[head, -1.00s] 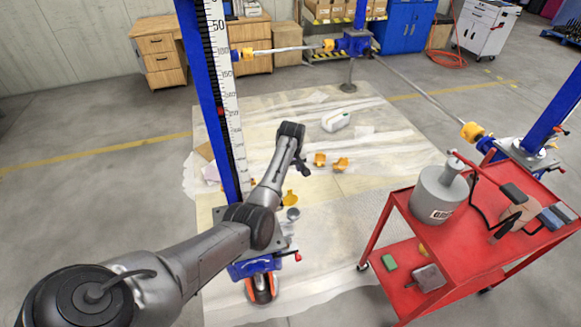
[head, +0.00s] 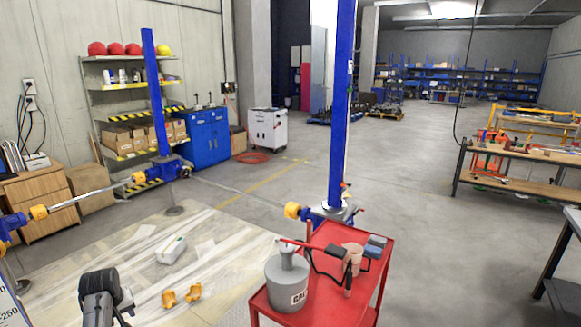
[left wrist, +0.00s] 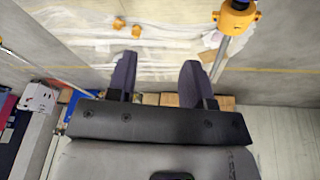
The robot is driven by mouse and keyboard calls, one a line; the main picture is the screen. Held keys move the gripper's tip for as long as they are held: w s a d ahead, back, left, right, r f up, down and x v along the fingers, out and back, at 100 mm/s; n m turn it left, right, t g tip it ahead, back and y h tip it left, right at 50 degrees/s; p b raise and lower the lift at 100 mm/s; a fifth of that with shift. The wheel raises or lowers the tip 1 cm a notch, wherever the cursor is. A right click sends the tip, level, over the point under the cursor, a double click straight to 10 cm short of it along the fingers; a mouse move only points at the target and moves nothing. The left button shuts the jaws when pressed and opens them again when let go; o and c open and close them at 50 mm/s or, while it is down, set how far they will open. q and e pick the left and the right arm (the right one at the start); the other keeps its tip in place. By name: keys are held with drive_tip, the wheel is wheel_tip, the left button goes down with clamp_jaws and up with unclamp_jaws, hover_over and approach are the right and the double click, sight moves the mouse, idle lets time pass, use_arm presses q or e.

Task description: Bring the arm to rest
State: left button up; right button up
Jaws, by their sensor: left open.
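My left arm comes in at the bottom left of the head view. Its gripper (head: 124,311) shows only small and partly there, over the covered floor. In the left wrist view, the two dark fingers of my left gripper (left wrist: 157,66) stand wide apart, with nothing held between them. My right gripper is in neither view.
A red cart (head: 378,243) holding a grey canister (head: 287,283) and tools stands right of my left arm. Yellow parts (head: 182,296) and a white bottle-like object (head: 171,249) lie on the floor sheet (head: 120,250). A blue jack column (head: 341,110) rises behind the cart.

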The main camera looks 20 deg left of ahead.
use_arm(q)
drive_tip(key=w+d+r+m+t+y, duration=0.1)
drive_tip(key=d+r+t, duration=0.1)
drive_tip(key=r, duration=0.5)
drive_tip(key=w+d+r+m+t+y, duration=0.1)
drive_tip(key=w+r+m+t+y, duration=0.1)
drive_tip(key=r, duration=0.5)
drive_tip(key=s+d+r+m+t, duration=0.1)
drive_tip(key=s+d+m+t, duration=0.15)
drive_tip(key=d, duration=0.65)
drive_tip(key=s+d+m+t, duration=0.1)
drive_tip(key=s+d+m, duration=0.2)
drive_tip(key=d, duration=0.6)
drive_tip(key=s+d+f+m+h, duration=0.4)
drive_tip(key=s+d+f, duration=0.7)
drive_tip(key=s+d, duration=0.3)
drive_tip(key=s+d+f+g+h, duration=0.1)
drive_tip(key=s+d+f+g, duration=0.2)
drive_tip(key=s+f, duration=0.55)
drive_tip(key=s+d+f+g, duration=0.35)
drive_tip(key=s+f, duration=0.35)
drive_tip(key=s, duration=0.3)
wheel_tip(320, 180, up, 27)
drive_tip(key=p, duration=2.6)
drive_tip(key=shift+w+a+f, duration=0.15)
drive_tip(key=shift+a+f, duration=0.05)
drive_tip(key=shift+a, duration=0.25)
drive_tip(key=shift+m, duration=0.25)
